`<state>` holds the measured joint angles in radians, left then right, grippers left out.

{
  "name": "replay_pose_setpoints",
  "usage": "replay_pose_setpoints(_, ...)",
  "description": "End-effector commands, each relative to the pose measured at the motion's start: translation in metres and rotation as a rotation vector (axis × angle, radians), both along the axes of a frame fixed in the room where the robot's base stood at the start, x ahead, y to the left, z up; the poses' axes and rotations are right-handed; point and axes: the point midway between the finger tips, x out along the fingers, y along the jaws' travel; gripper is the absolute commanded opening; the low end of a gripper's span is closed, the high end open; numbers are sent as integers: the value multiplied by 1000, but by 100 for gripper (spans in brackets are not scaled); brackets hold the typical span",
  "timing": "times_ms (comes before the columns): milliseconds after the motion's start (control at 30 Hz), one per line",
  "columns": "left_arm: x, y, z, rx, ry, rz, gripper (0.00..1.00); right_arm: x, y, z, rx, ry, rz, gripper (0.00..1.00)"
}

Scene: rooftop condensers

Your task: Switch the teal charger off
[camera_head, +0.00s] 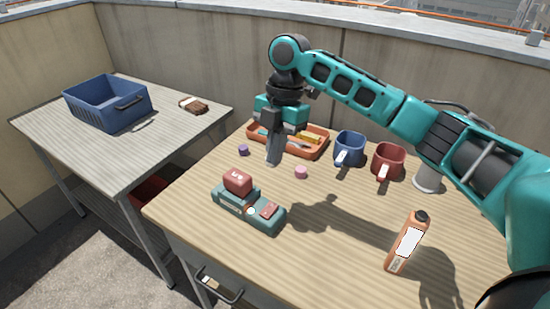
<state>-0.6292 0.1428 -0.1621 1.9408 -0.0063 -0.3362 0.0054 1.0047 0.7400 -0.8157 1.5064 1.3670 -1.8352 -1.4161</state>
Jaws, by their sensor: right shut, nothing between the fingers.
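The teal charger (233,206) lies on the wooden table near its left front edge. A red block marked with white (237,180) sits upright in its left part. A flat red piece (269,210) sits at its right end, and a small round pale spot (251,211) shows on its front. The switch's setting is too small to tell. My right gripper (273,155) is shut and empty, pointing down above the table, behind and to the right of the charger and apart from it. My left gripper is not in view.
An orange tray (312,152) with small items lies behind my gripper. A blue mug (349,147), a red mug (388,161), an orange bottle (406,243) and small purple (243,149) and pink (301,172) pieces stand around. A blue crate (105,109) is on the left table.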

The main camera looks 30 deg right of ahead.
Motion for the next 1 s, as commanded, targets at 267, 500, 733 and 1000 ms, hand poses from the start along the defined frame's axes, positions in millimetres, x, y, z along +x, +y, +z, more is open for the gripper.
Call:
replay_pose_setpoints(267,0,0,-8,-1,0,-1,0,-7,13,-62,-2,3,1,0)
replay_pose_setpoints(500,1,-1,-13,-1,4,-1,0,-7,13,-100,-2,2,-1,0)
replay_pose_setpoints(733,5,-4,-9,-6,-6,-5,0,-6,12,-115,-2,0,-1,0)
replay_pose_setpoints(1000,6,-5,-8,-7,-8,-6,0,-6,12,-115,-2,-1,0,0)
